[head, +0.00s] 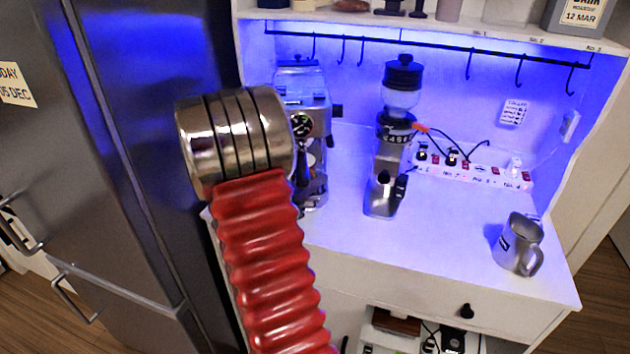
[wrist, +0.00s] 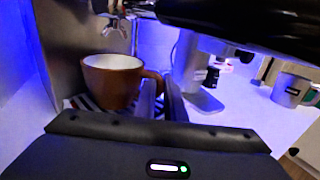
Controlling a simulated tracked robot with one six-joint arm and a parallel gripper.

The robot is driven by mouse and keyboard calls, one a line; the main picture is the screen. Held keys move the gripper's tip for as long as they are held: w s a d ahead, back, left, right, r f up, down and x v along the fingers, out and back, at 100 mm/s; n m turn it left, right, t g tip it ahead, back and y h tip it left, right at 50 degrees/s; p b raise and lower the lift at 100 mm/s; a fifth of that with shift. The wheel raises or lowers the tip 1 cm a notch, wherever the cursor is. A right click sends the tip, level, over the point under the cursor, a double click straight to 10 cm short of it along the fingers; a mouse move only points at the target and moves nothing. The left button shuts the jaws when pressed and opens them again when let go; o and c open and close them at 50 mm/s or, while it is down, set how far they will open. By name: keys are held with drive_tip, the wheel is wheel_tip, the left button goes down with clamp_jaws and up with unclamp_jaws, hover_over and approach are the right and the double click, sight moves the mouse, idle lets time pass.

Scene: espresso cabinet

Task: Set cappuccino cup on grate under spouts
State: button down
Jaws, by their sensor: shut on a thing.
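The cappuccino cup (wrist: 112,88), brown outside and pale inside, is upright at the left of the wrist view, its handle to the right. It is over the slatted grate (wrist: 80,103); I cannot tell whether its base fully rests there. The metal spouts (wrist: 117,22) hang above it at the back. My gripper (wrist: 168,103) is shut at the cup's handle side; its dark body fills the bottom of the view. In the head view the espresso machine (head: 303,88) stands behind my arm, which hides the gripper.
A black handle (wrist: 235,22) crosses the top right of the wrist view, close above. The counter front is mostly clear.

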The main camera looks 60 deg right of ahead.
drive_tip(key=c, duration=1.8)
unclamp_jaws()
drive_tip(key=shift+o, duration=0.2)
drive_tip(key=shift+a, duration=0.1)
drive_tip(key=v, duration=1.3)
drive_tip(key=shift+w+a, duration=0.1)
drive_tip(key=shift+a, duration=0.25)
